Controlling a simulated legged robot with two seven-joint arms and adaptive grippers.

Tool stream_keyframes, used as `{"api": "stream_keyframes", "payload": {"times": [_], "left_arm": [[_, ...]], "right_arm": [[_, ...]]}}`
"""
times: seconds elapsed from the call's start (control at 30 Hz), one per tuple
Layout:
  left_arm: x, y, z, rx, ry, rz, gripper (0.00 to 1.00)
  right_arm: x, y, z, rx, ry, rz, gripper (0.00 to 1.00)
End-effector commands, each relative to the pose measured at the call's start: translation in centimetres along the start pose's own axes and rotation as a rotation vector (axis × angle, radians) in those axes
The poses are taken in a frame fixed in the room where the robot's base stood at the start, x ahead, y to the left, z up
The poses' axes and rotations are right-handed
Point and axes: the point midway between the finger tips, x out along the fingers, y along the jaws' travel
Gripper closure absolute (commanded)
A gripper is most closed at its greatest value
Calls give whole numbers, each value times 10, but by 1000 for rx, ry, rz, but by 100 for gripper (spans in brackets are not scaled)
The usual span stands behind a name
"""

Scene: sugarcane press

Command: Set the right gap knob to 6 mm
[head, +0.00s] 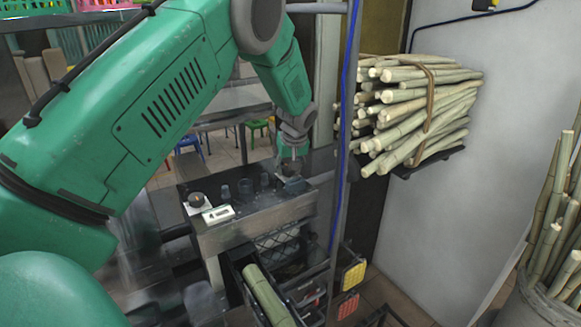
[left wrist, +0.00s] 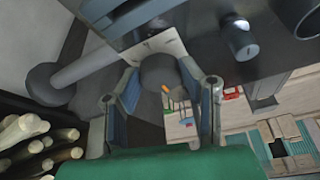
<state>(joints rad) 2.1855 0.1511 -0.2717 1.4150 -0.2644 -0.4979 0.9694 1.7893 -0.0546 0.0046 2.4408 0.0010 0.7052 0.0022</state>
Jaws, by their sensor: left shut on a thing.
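The right gap knob (left wrist: 158,72) is a dark round knob with a small orange mark on it. A pale dial plate (left wrist: 140,48) shows behind it in the left wrist view, but its figures are too small to read. My left gripper (left wrist: 160,85) is shut on the knob, one finger on each side. In the head view my left gripper (head: 291,172) reaches down to the right end of the press top (head: 255,210) and mostly hides the knob there. Another dark knob (head: 196,199) sits on a white plate at the left end. My right gripper is not in view.
A small white gauge (head: 218,214) lies beside the left knob. Short dark cylinders (head: 245,187) stand between the knobs. A upright metal post (head: 342,140) with a blue cable stands right of the gripper. Bundled canes (head: 425,105) rest on a wall shelf.

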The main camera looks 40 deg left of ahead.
Motion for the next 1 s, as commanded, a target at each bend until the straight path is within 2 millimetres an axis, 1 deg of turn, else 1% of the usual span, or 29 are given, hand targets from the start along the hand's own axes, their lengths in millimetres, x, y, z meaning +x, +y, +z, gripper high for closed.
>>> {"api": "stream_keyframes", "payload": {"times": [0.03,0.17,0.37,0.8,1.0], "left_arm": [[1,0,-5,2,10,8,95],[1,-1,-6,33,9,21,95],[0,-1,-7,139,9,64,95],[-1,-2,-8,508,11,218,95],[-1,-1,-7,682,12,290,95]], "right_arm": [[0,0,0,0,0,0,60],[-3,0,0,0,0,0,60],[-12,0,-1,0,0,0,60],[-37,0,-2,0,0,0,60],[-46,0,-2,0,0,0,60]]}}
